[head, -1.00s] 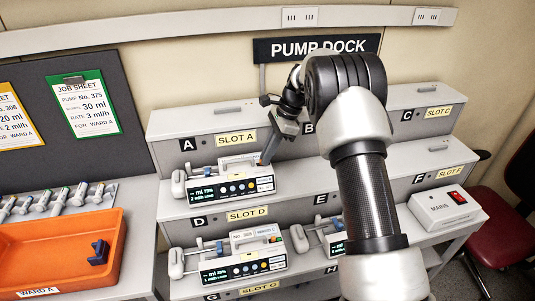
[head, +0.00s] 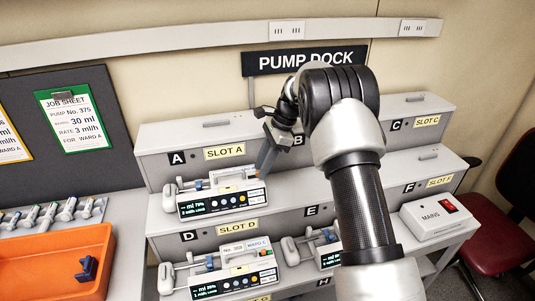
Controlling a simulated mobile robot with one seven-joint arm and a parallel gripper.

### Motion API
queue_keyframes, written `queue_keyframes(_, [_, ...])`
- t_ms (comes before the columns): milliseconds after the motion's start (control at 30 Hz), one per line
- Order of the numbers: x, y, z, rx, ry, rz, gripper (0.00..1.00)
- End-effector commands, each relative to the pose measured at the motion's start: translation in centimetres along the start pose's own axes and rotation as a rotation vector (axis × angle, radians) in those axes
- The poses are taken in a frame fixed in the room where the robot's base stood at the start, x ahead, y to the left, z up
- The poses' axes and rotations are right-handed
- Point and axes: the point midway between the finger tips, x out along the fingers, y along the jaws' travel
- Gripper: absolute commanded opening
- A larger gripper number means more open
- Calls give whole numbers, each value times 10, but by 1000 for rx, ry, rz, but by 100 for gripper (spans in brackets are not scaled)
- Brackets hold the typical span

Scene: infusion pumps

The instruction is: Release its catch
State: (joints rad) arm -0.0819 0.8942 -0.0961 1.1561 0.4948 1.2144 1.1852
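A white syringe pump (head: 218,200) with a lit green display and a row of buttons sits below the SLOT A label (head: 224,152), on the upper dock step. My gripper (head: 262,168) reaches down to the right end of this pump, its fingers at or just above the pump's top corner.
Below, a second pump (head: 232,272) labelled No. 303 and a partly hidden third pump (head: 320,250) stand on the dock. A MAINS box (head: 436,218) with a red switch is at right. An orange tray (head: 50,250) is at left. My arm covers the dock's middle.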

Motion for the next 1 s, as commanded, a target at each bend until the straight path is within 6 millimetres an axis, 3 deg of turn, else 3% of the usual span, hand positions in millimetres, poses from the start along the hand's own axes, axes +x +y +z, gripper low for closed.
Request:
queue_keyframes(167, [-25, -1, -1, 0, 1, -6, 28])
queue_keyframes(500, [-110, -1, 0, 0, 2, -6, 28])
queue_keyframes(700, [-150, 0, 0, 0, 1, -4, 28])
queue_keyframes(1000, [-172, 0, 0, 0, 1, -2, 28])
